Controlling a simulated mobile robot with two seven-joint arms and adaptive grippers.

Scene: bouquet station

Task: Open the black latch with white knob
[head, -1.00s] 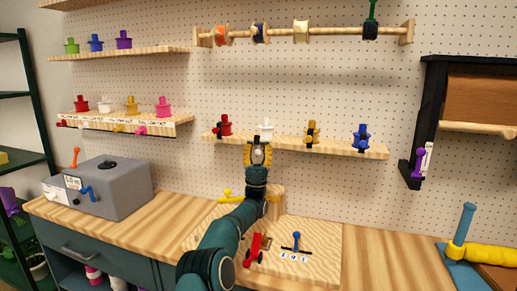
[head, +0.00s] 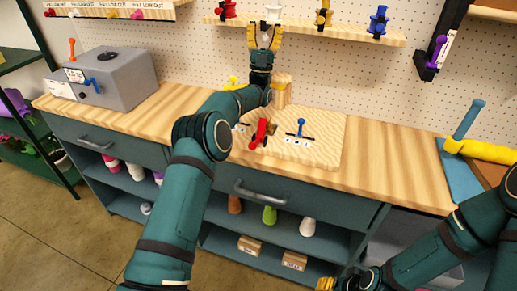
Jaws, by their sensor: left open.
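A white knob-like piece (head: 273,13) stands on the wall shelf, in a row with red, yellow and blue ones. A black latch under it cannot be made out; the gripper covers part of that place. My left gripper (head: 264,36) is open, its fingers pointing up just below and in front of the white piece. I see nothing between its fingers, and I cannot tell whether it touches the shelf. My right gripper (head: 335,284) shows only partly at the bottom edge, low in front of the cabinet, and its fingers are unclear.
The red piece (head: 227,11) and yellow piece (head: 324,14) flank the white one on the wooden shelf (head: 372,36). Below, a wooden board (head: 325,150) bears a red lever (head: 259,134) and a blue-knobbed lever (head: 300,128). A grey box (head: 125,78) stands left.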

